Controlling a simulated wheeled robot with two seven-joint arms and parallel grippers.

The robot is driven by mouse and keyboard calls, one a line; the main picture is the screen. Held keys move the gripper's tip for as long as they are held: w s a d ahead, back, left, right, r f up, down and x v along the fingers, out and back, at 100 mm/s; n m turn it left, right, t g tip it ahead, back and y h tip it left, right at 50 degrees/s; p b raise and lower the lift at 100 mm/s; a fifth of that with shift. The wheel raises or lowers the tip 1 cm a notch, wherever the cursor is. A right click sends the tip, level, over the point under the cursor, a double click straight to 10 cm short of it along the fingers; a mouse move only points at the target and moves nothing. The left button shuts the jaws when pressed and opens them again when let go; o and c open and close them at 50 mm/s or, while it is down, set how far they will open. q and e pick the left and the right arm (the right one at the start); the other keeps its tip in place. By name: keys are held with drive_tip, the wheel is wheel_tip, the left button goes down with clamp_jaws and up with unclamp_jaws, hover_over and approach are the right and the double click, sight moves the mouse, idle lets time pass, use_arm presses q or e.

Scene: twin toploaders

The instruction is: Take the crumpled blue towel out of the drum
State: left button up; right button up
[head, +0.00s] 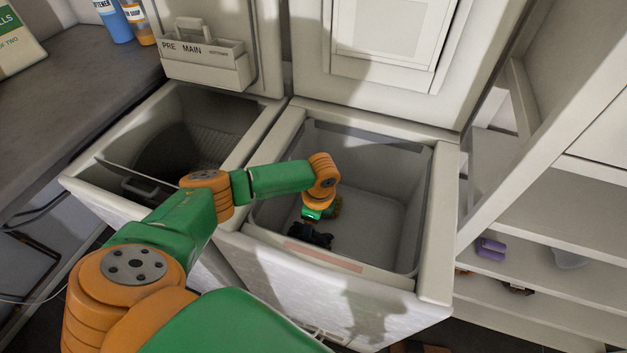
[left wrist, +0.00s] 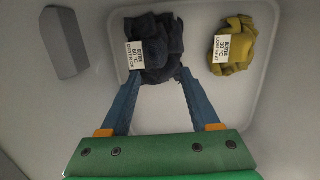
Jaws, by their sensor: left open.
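A crumpled dark blue towel (left wrist: 165,38) with a white tag reading 60 °C lies on the pale floor of the right machine's drum (head: 372,208) in the left wrist view. My left gripper (left wrist: 159,80) is open, its two blue fingers pointing at the towel with their tips at its near edge, one on each side. I cannot tell whether they touch it. In the head view my left arm reaches down into this drum, and a dark lump (head: 311,236) below the wrist looks like the towel, partly merged with the gripper. My right gripper is not in view.
A yellow crumpled cloth (left wrist: 238,45) with a 30 °C tag lies beside the towel, apart from it. The drum walls stand close around my arm. The left machine (head: 170,150) is open too. Shelves (head: 530,210) stand to the right, a counter (head: 60,80) to the left.

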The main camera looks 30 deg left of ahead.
sight(323, 240)
use_arm(q)
drive_tip(key=f, duration=0.2)
drive_tip(key=s+f+b, duration=0.1)
drive_tip(key=f, duration=0.1)
drive_tip(key=a+f+b, duration=0.1)
drive_tip(key=f, duration=0.1)
drive_tip(key=shift+s+f, duration=0.25)
drive_tip(key=shift+s, duration=0.05)
drive_tip(key=shift+w+f, duration=0.15)
drive_tip(key=shift+f, duration=0.05)
drive_tip(key=shift+r, duration=0.1)
drive_tip(key=shift+c, duration=0.2)
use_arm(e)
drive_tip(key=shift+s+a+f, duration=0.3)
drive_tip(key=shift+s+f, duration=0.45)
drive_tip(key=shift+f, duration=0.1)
use_arm(q)
clamp_jaws()
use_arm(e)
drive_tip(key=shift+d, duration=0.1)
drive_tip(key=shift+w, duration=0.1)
